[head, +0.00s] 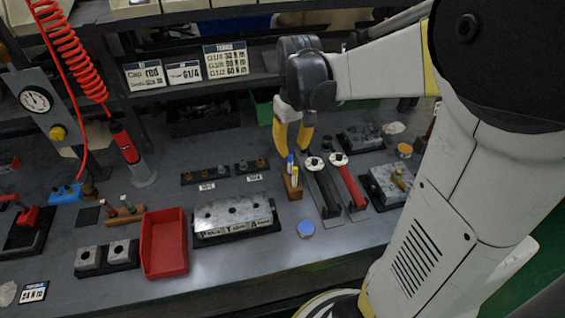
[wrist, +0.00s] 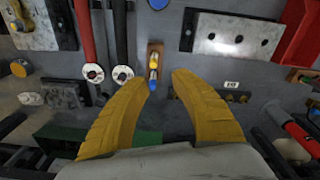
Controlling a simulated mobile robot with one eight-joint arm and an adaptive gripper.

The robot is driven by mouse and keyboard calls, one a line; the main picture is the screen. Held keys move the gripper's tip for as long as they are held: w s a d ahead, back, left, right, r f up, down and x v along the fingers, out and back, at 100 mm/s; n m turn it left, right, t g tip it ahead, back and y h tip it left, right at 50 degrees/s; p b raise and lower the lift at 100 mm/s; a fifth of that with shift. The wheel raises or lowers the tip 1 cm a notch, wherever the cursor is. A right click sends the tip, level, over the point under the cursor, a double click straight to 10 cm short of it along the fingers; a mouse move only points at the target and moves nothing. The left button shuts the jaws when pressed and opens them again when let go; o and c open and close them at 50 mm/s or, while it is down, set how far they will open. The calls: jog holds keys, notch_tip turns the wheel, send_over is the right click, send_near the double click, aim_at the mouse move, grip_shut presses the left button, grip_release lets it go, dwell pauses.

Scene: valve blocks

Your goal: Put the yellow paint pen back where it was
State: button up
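The yellow paint pen (head: 295,174) stands in a small wooden holder (head: 293,190) on the bench, next to a blue pen (head: 290,164). In the wrist view the holder (wrist: 156,47) shows with the yellow pen (wrist: 151,74) and the blue pen (wrist: 154,85) seen nearly end-on. My gripper (head: 292,151) points down just above and behind the pens. Its yellow fingers (wrist: 163,78) are spread apart with nothing between them, the left tip close to the pens. The lower ends of the pens are hidden in the holder.
Black and red handled tools (head: 350,187) lie close to the right of the holder. A metal valve block (head: 233,215) and a red bin (head: 164,245) stand left. A blue round lid (head: 306,228) lies in front. Shelf signs (head: 226,60) stand behind.

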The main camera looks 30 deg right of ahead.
jog(key=s+a+r+t, duration=0.5)
jog(key=s+a, duration=0.5)
jog(key=a, duration=0.2)
jog(key=shift+s+r+t, duration=0.15)
jog(key=shift+r+t, duration=0.25)
jog(key=shift+t, duration=0.3)
